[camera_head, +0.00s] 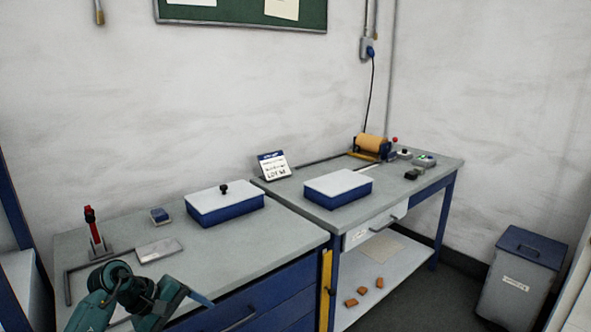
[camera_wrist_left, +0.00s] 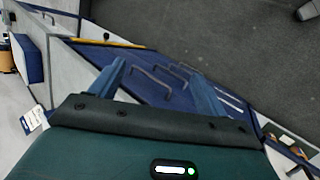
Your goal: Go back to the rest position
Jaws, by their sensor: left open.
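My left arm comes in at the lower left of the head view, over the front of the left workbench (camera_head: 255,250). Its gripper (camera_head: 197,297) is near the bench's front edge, and only part of a blue finger shows there. In the left wrist view the left gripper (camera_wrist_left: 160,68) has its two blue fingers spread wide with nothing between them. Behind them are blue drawers (camera_wrist_left: 165,92) with grey handles and the dark floor. My right gripper is in neither view.
A blue box with a white lid (camera_head: 225,204), a grey metal plate (camera_head: 158,250) and a red-topped stand (camera_head: 95,232) are on the left bench. The right bench holds another lidded box (camera_head: 338,188) and a copper-coloured roll (camera_head: 371,145). A grey bin (camera_head: 521,280) stands right.

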